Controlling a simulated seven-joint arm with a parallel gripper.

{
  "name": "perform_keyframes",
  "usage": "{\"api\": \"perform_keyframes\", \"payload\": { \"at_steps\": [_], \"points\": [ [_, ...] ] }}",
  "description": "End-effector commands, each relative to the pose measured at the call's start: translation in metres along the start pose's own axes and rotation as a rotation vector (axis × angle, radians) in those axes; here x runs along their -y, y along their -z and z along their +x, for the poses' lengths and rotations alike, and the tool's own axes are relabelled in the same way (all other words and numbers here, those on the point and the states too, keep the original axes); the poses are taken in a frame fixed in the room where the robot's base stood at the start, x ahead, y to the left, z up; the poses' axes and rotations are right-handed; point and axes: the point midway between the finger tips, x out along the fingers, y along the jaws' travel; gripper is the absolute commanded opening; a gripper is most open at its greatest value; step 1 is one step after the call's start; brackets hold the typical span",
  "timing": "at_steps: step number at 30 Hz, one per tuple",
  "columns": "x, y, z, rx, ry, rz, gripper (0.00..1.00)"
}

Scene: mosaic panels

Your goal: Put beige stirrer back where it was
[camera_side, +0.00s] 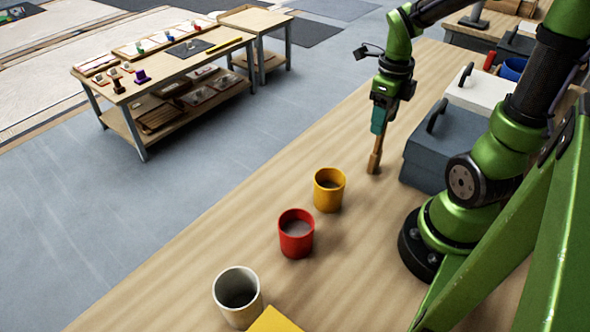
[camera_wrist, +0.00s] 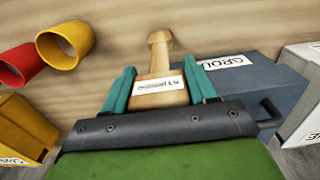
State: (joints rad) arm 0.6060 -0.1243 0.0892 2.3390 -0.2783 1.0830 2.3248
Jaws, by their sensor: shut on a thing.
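My gripper (camera_side: 378,122), with teal fingers, points down over the wooden bench. It is shut on the beige stirrer (camera_side: 375,158), a wooden stick held upright with its lower end at or just above the bench top; I cannot tell if it touches. In the wrist view the stirrer (camera_wrist: 158,68) sits between the two fingers (camera_wrist: 158,75) and carries a white label, partly readable. A yellow cup (camera_side: 321,199), a red cup (camera_side: 296,249) and an off-white cup (camera_side: 240,312) stand in a diagonal row to the left of and nearer than the stirrer.
A dark grey box (camera_side: 440,150) with a handle stands just right of the stirrer, with a white box (camera_side: 482,88) behind it. A yellow box (camera_side: 273,321) is at the near edge. Bench space beyond the stirrer is clear. A separate low table (camera_side: 160,75) stands far left.

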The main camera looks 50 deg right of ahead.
Motion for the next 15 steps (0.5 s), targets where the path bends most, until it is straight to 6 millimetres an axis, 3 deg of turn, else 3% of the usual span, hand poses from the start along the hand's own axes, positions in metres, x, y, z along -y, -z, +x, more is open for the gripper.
{"api": "perform_keyframes", "payload": {
  "at_steps": [1,2,6,15],
  "points": [
    [-0.0003,0.0003,0.0020,-0.002,-0.002,0.000,0.11],
    [-0.0002,0.0002,0.0015,-0.001,-0.001,0.001,0.61],
    [-0.0001,0.0002,0.0013,-0.001,-0.001,0.000,0.82],
    [0.0000,-0.0001,-0.0004,0.000,0.000,0.000,0.82]
  ]
}}
